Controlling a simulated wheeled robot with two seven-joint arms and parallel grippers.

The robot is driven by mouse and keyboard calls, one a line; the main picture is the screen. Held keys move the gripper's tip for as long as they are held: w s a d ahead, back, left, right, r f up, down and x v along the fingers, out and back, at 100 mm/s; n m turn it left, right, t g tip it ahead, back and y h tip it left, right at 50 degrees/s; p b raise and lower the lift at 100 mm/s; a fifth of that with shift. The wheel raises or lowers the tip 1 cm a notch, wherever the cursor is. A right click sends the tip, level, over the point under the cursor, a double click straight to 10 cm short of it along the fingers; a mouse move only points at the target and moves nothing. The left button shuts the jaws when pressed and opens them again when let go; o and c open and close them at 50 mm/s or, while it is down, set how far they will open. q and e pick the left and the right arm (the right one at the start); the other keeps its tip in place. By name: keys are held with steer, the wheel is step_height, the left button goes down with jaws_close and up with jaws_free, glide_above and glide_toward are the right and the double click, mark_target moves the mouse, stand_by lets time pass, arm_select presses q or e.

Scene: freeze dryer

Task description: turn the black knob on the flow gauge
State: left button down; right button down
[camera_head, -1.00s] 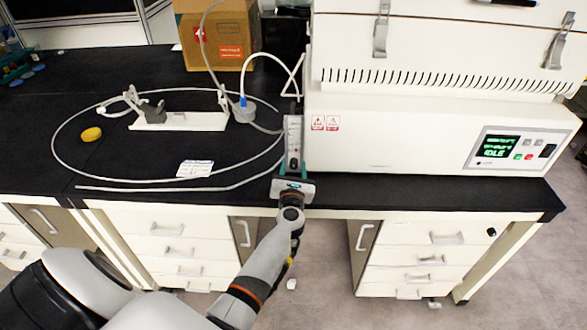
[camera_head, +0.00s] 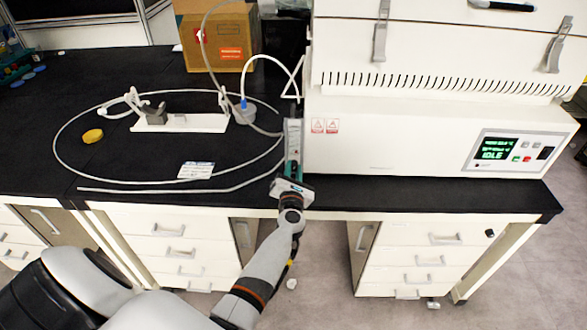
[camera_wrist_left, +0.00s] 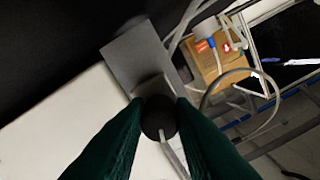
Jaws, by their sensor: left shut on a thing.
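The flow gauge (camera_head: 293,138) is a slim upright grey unit at the left side of the white freeze dryer, near the front edge of the black bench. Its black knob (camera_wrist_left: 159,118) shows in the left wrist view as a dark round shape between my green fingertips. My left gripper (camera_wrist_left: 158,122) is shut on the knob, one finger on each side. In the head view my left gripper (camera_head: 291,182) is at the lower front of the gauge and hides the knob there. My right gripper is not in view.
The white freeze dryer (camera_head: 400,140) with an IDLE display stands right of the gauge. A pale tube (camera_head: 120,189) loops over the bench at left, around a white stand (camera_head: 185,124). A yellow object (camera_head: 93,136) and a cardboard box (camera_head: 215,37) are also there.

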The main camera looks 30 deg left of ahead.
arm_select(q)
steer(key=m+p, duration=0.2)
steer(key=m, duration=0.5)
steer(key=shift+p, duration=0.3)
steer(key=m+p, duration=0.1)
steer(key=m, duration=0.3)
steer(key=m+p, duration=0.1)
steer(key=m, duration=0.2)
steer(key=shift+r+m+p, duration=0.1)
steer(key=shift+m+p, duration=0.2)
steer(key=m+p, duration=0.1)
steer(key=m, duration=0.2)
steer(key=shift+m, duration=0.3)
steer(key=m+p, duration=0.1)
steer(key=m, duration=0.2)
steer(key=shift+m, duration=0.3)
steer(key=m, duration=0.3)
steer(key=shift+p, duration=0.4)
steer(key=shift+d+m, duration=0.1)
steer(key=shift+m, duration=1.7)
